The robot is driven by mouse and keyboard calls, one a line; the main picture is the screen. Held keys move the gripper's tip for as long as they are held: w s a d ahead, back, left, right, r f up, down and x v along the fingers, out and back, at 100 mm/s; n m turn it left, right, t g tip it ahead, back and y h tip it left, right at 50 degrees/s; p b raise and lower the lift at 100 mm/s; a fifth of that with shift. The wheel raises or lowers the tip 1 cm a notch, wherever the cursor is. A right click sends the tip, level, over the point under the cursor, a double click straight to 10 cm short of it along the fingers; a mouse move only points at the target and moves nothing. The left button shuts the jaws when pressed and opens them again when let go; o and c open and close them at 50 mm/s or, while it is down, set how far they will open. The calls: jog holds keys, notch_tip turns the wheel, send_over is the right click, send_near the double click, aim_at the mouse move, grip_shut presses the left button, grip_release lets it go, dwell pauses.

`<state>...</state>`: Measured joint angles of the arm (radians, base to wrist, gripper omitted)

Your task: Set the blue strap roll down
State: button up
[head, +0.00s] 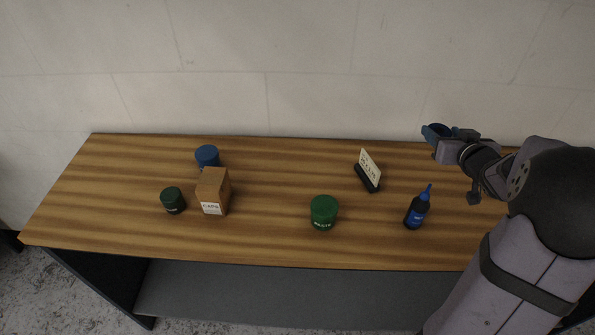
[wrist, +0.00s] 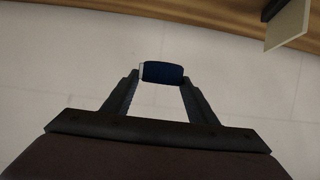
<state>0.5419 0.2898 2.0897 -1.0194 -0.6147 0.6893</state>
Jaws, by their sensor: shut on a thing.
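The blue strap roll (wrist: 163,72) is pinched between the fingertips of my gripper (wrist: 160,80) in the wrist view, with a pale strip at its left end. In the head view my gripper (head: 437,137) is raised above the back right part of the wooden table (head: 270,245). The dark blue roll (head: 439,129) shows at its tip, partly hidden by the fingers. The roll is apart from the table, and the wall is behind it.
A tilted sign (head: 370,167) and a dark bottle with blue nozzle (head: 416,210) stand nearest. A green jar (head: 324,212) is mid-table. A caps box (head: 214,190), blue cylinder (head: 207,154) and dark green jar (head: 173,202) stand left.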

jog(key=w+a+r, duration=0.5)
jog(key=a+r, duration=0.2)
jog(key=a, duration=0.1)
send_over(279, 181)
notch_tip(279, 181, down, 10)
jog(key=shift+f, duration=4.85)
jog(key=shift+f, duration=0.15)
jog(key=o, duration=1.1)
